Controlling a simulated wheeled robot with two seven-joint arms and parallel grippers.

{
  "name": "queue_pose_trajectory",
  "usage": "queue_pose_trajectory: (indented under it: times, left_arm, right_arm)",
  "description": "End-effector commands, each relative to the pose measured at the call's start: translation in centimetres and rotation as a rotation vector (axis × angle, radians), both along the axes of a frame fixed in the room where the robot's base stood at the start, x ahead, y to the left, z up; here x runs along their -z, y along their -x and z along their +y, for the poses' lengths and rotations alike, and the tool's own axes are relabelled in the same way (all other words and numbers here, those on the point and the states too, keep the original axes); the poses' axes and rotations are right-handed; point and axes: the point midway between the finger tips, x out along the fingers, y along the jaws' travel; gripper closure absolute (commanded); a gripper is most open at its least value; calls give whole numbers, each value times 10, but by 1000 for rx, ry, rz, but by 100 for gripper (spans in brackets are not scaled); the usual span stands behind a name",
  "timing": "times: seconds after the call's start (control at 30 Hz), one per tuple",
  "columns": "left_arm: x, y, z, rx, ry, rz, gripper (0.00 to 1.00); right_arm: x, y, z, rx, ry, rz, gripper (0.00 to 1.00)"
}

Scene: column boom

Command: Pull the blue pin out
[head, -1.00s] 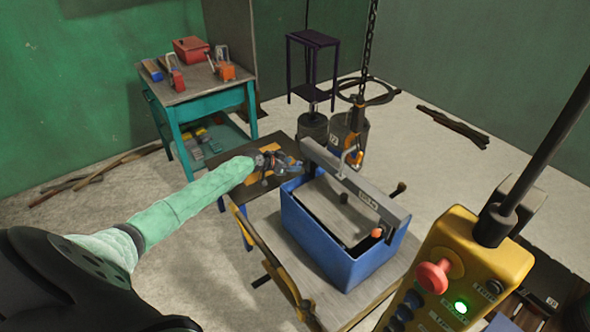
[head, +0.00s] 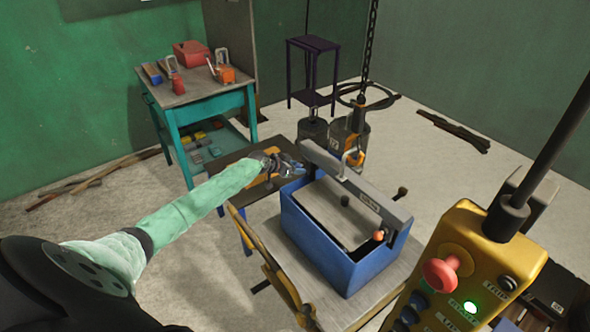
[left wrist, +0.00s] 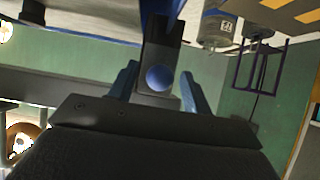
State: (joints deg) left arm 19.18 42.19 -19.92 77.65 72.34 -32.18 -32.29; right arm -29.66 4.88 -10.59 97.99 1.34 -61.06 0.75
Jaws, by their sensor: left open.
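A blue round knob (left wrist: 159,78), which looks like the end of the blue pin, sits on a dark upright bar in the left wrist view. My left gripper (left wrist: 160,88) is open, with one blue finger on each side of the knob. I cannot tell whether the fingers touch it. The pin is too small or hidden to make out there. My right gripper is not in view.
The box stands on a grey table (head: 275,262). A yellow pendant (head: 470,265) fills the lower right. A teal bench (head: 205,105) with tools stands at back left.

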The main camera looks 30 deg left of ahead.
Motion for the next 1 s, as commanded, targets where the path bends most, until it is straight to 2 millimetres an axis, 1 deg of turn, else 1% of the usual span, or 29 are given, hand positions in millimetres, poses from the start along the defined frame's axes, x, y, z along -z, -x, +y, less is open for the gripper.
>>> queue_pose_trajectory:
  times: [0.03,0.17,0.2,0.23,0.47,1.0]
  left_arm:
    - [0,0,0,0,0,0,53]
    - [0,0,0,0,0,0,78]
    - [0,0,0,0,0,0,86]
    - [0,0,0,0,0,0,88]
    - [0,3,1,0,0,0,88]
    - [0,23,10,0,0,0,88]
  right_arm:
    - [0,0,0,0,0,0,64]
    - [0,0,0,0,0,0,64]
    - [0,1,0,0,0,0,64]
    - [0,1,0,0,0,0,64]
    - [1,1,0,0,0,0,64]
    - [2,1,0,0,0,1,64]
